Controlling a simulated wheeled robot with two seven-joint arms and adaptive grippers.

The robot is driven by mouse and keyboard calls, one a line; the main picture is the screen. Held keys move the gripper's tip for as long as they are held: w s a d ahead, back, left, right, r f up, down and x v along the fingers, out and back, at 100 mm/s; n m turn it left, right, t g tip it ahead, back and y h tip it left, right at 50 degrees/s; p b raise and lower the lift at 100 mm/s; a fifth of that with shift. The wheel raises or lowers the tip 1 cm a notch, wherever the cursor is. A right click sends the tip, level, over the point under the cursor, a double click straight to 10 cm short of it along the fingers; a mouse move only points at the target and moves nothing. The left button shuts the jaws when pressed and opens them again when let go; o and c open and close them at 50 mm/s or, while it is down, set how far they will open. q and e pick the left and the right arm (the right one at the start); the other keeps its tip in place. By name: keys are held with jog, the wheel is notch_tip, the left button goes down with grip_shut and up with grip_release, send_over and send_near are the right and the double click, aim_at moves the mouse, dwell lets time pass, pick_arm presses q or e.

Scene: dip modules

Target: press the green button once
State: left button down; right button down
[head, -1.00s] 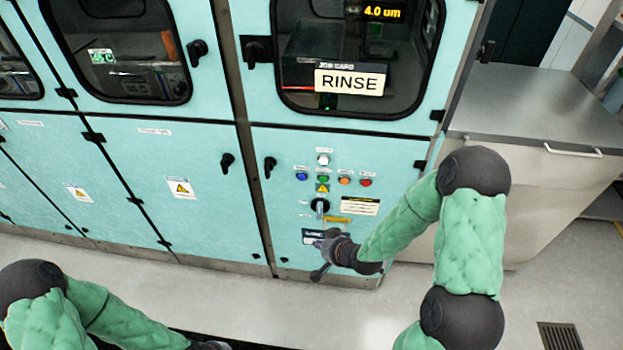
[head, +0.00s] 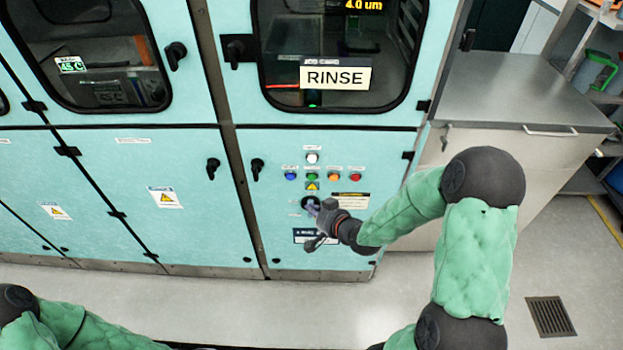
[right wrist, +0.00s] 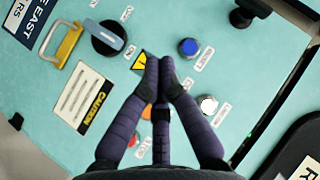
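The green button (head: 312,177) is in the middle of the row of coloured buttons on the turquoise cabinet, under the white button (head: 312,158). My right gripper (head: 322,212) is below it in the head view, in front of the rotary switch (head: 309,203). In the right wrist view, my right gripper's dark fingers (right wrist: 160,68) meet at their tips with nothing seen between them. They hide the green button there, and contact with the panel cannot be told. My left arm enters at the lower left; its gripper is out of view.
The blue button (right wrist: 188,47), white button and orange button (right wrist: 147,112) lie around the fingers in the wrist view. A steel counter (head: 530,85) is right of the cabinet. The floor in front is clear.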

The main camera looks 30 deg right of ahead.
aim_at(312, 177)
jog(key=w+d, duration=0.4)
jog(key=w, duration=0.3)
jog(key=shift+w+d, duration=0.2)
jog(key=shift+d, duration=0.05)
dwell(0.5)
dwell(1.0)
jog(key=shift+w+d+p, duration=0.25)
jog(key=shift+w+p, duration=0.1)
